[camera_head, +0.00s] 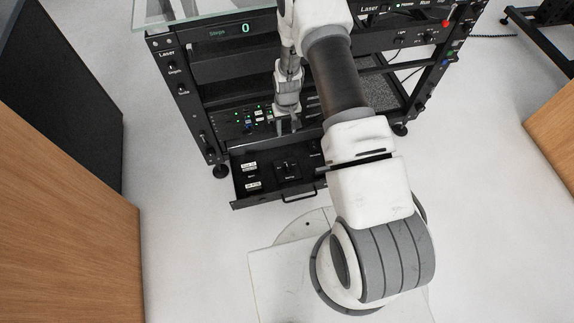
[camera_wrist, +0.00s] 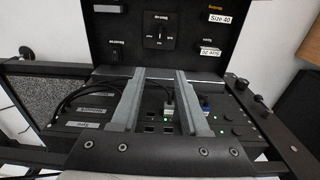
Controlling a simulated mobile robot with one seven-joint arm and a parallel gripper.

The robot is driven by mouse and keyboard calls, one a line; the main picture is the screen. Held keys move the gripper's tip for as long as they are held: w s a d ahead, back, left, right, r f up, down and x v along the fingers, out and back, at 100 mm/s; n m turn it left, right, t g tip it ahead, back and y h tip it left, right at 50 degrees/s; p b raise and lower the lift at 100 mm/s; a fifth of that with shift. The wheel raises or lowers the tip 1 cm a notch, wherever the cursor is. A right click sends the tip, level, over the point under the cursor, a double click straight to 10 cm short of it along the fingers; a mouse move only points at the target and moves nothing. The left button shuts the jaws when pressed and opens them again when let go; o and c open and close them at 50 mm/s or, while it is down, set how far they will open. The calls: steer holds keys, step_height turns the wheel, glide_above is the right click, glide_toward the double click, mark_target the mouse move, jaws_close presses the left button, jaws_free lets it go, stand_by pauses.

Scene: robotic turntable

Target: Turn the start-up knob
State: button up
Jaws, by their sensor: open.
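The knob that I take for the start-up knob is black with a pale pointer line and sits mid-panel on a pulled-out black drawer (camera_head: 270,187). It shows in the wrist view (camera_wrist: 158,33) and in the head view (camera_head: 287,169). Its lettering is too small to read surely. My gripper (camera_head: 287,126) is open and empty, above the rear of the drawer. In the wrist view its two grey fingers (camera_wrist: 159,72) are spread apart, and the knob lies beyond their tips, roughly centred between them. The fingers do not touch it.
The black rack (camera_head: 225,70) has a display reading 0. A panel with cables and green lights (camera_wrist: 166,122) lies below the fingers in the wrist view. A handle (camera_head: 299,196) fronts the drawer.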

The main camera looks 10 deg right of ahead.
steer(key=b, duration=0.1)
glide_toward(288, 167)
step_height(288, 167, down, 8)
steer(key=b, duration=0.6)
steer(key=shift+w+a+f, duration=0.1)
steer(key=shift+f, duration=0.15)
jaws_close()
